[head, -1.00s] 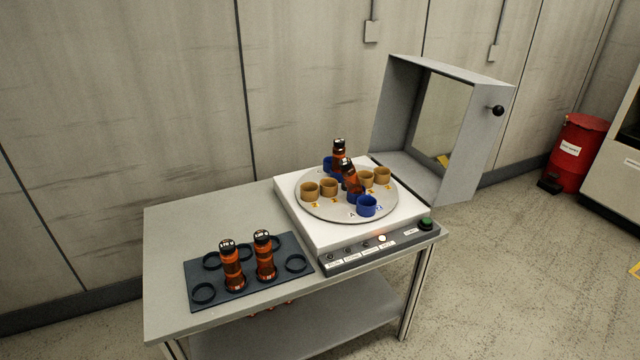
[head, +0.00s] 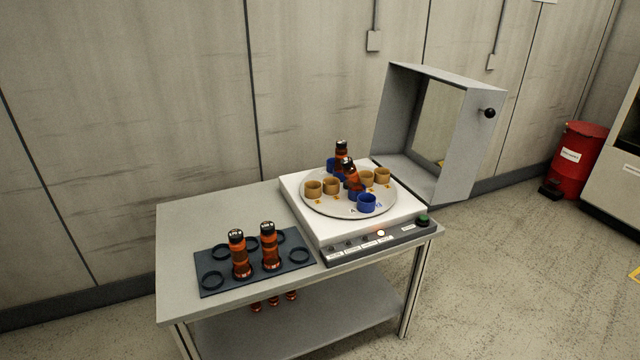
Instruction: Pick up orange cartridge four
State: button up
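Two orange cartridges with black caps stand upright in a dark rack (head: 218,287) at the table's front left: a left one (head: 240,257) and a right one (head: 270,248). Two more orange cartridges stand on the round turntable (head: 330,208), a rear one (head: 341,155) and a nearer one (head: 351,176). White labels on the rack cartridges' caps are too small to read, so I cannot tell which is number four. My gripper is not in view.
The turntable machine (head: 305,220) has tan and blue cups and a front control panel. Its grey hood (head: 455,150) stands open behind. More orange items (head: 274,299) sit on the lower shelf. A red bin (head: 575,160) stands at right.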

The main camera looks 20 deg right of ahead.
aim_at(351, 173)
jog(key=z, duration=0.55)
jog(key=k, duration=0.15)
jog(key=u, duration=1.5)
jog(key=k, duration=1.35)
jog(key=z, duration=0.35)
jog(key=i, duration=1.2)
jog(key=u, duration=0.65)
jog(key=i, duration=0.85)
jog(key=u, duration=0.05)
